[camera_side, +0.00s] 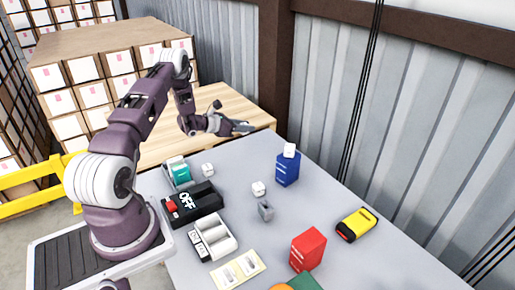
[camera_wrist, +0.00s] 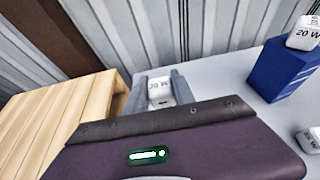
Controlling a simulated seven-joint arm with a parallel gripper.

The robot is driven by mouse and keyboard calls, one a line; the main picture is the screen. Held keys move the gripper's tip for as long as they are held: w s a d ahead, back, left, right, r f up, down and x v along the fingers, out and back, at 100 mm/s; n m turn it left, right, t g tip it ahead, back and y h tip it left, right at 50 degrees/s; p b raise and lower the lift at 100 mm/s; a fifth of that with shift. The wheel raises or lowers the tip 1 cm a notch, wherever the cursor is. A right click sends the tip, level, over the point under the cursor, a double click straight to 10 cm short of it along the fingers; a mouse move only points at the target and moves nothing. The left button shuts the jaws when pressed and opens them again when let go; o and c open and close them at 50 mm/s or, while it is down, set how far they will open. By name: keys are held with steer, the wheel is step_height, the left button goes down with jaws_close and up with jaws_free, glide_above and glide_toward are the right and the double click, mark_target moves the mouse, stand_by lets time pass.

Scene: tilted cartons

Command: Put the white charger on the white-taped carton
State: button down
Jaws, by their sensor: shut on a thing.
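My gripper (camera_wrist: 161,91) is shut on a white charger (camera_wrist: 159,88) marked "20 W", between its two grey fingers in the wrist view. In the side view my gripper (camera_side: 243,128) is raised near the table's far edge; the held charger cannot be made out there. A blue carton (camera_side: 287,171) stands upright, with another white charger (camera_side: 290,150) on top. A red carton (camera_side: 307,250) stands nearer the front. Other white chargers lie on the table, one mid-table (camera_side: 258,188) and one farther back (camera_side: 208,169).
A grey table (camera_side: 375,265) carries a black "OFF" box (camera_side: 205,208), a tray of white rolls (camera_side: 229,247), a teal item (camera_side: 180,171), a small grey block (camera_side: 265,211) and a yellow-black device (camera_side: 357,224). A corrugated wall (camera_side: 440,120) rises behind.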

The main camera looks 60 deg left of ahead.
step_height(320, 180, up, 15)
steer(key=w+d+m+g+h, duration=0.1)
steer(key=w+d+m+h, duration=0.25)
steer(key=d, duration=0.85)
steer(key=w+d+m+g+h, duration=0.1)
steer(key=w+d+m+h, duration=0.2)
steer(key=d, duration=1)
steer(key=w+d+m+g+h, duration=0.1)
steer(key=w+d+m+h, duration=0.3)
steer(key=d, duration=0.8)
steer(key=s+d+m+g+h, duration=0.1)
steer(key=s+d+g, duration=0.2)
steer(key=d, duration=0.9)
steer(key=s+d+m+g+h, duration=0.1)
steer(key=s+d+m+g, duration=0.1)
steer(key=d, duration=1)
steer(key=s+d+m+g+h, duration=0.1)
steer(key=s+d+m+g, duration=0.45)
steer(key=s+d, duration=1)
steer(key=shift+n, duration=0.5)
steer(key=f, duration=0.5)
steer(key=w+d+f, duration=0.1)
steer(key=f, duration=0.4)
steer(key=d+f, duration=0.1)
steer(key=f, duration=0.4)
steer(key=shift+w+f, duration=0.15)
steer(key=shift+w, duration=0.1)
